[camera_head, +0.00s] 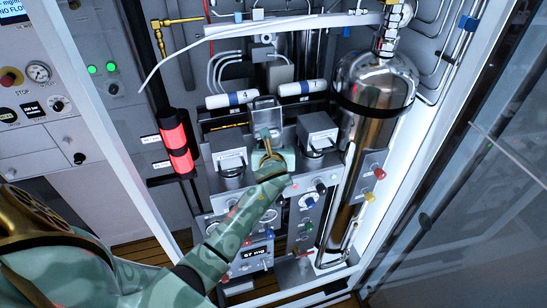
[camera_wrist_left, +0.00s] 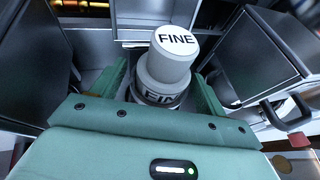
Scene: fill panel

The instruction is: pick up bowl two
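A pale grey cylinder marked FINE (camera_wrist_left: 168,55) stands in the left wrist view, with a dark lettered band lower down. No thing bears a readable "bowl two" label, so I cannot tell whether this is that bowl. My left gripper (camera_head: 268,152) is at the panel between two grey box housings, the left one (camera_head: 228,146) and the right one (camera_head: 317,131). In the left wrist view its green fingers (camera_wrist_left: 163,85) stand apart on either side of the cylinder. Small gaps seem to show, but contact lower down is hidden. My right gripper is out of view.
A large polished metal vessel (camera_head: 377,84) stands close on the right. Two white cylinders with blue bands, left (camera_head: 231,98) and right (camera_head: 303,88), lie behind the gripper. A red-lit column (camera_head: 174,140) is on the left. Thin tubing hangs above. Small coloured knobs (camera_head: 308,203) sit below.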

